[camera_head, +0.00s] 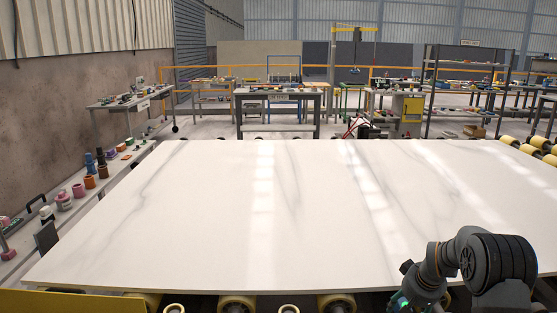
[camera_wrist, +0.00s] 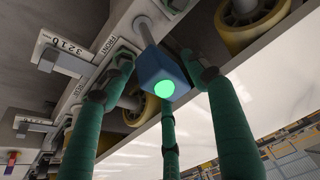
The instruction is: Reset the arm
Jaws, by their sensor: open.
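My gripper (camera_wrist: 162,70) shows in the wrist view as long dark green fingers, spread apart and open. A blue box with a glowing green round face (camera_wrist: 165,80) shows between the fingers, on a grey rod from the machine frame. I cannot tell whether any finger touches it. In the head view my arm is bent low at the bottom right, by the slab's front edge. A green glow shows at its lower end, and the fingers cannot be made out there.
A large white marble-patterned slab (camera_head: 230,210) lies flat across the middle, clear of objects. Yellow rollers (camera_head: 237,303) line its front edge. A ledge with pots and tools (camera_head: 75,190) runs along the left. Workbenches (camera_head: 277,95) stand behind.

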